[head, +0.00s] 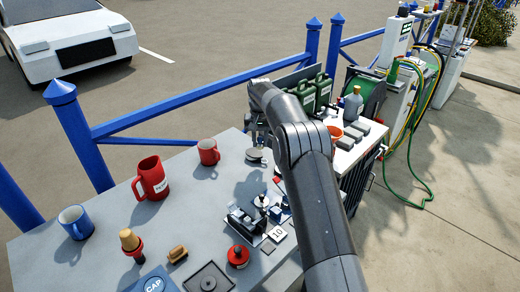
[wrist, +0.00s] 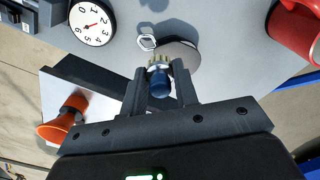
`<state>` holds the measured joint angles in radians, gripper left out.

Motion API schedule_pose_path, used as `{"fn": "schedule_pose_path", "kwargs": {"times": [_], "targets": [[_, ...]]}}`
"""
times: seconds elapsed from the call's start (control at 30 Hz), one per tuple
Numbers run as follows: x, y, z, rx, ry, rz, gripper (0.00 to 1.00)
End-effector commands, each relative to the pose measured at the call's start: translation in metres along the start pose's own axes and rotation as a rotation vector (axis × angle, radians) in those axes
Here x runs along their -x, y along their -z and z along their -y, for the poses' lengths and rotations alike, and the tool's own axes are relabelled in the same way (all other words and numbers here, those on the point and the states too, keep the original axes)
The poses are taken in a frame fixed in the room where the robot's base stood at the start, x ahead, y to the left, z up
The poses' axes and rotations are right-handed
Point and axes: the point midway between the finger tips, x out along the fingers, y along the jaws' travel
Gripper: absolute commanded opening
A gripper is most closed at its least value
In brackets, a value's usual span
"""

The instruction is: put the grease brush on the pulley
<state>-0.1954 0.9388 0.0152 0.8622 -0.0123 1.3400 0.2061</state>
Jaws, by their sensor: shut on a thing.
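My gripper (wrist: 160,78) is shut on the grease brush (wrist: 158,84), a small piece with a blue handle and pale bristles. The bristle end points away from the wrist, toward the pulley. The pulley (wrist: 181,54), a grey disc with a metal ring (wrist: 147,42) at its side, lies on the grey table just beyond the fingertips. The brush tip overlaps the pulley's edge in the wrist view; I cannot tell whether they touch. In the head view the pulley (head: 255,156) shows just below my gripper (head: 258,136), where my arm hides most of the brush.
A red mug (head: 208,152) stands left of the pulley, with a larger red mug (head: 152,178) farther left. Green cans (head: 318,92) stand behind; a blue railing (head: 200,92) runs along the table.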

Motion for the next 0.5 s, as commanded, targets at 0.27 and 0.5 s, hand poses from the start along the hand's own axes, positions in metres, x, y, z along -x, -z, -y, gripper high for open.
{"fn": "schedule_pose_path", "kwargs": {"times": [0.27, 0.5], "targets": [[-0.034, 0.000, 0.000, -0.001, -0.001, 0.002, 0.05], [-0.039, 0.000, 0.000, -0.001, 0.000, 0.000, 0.05]]}}
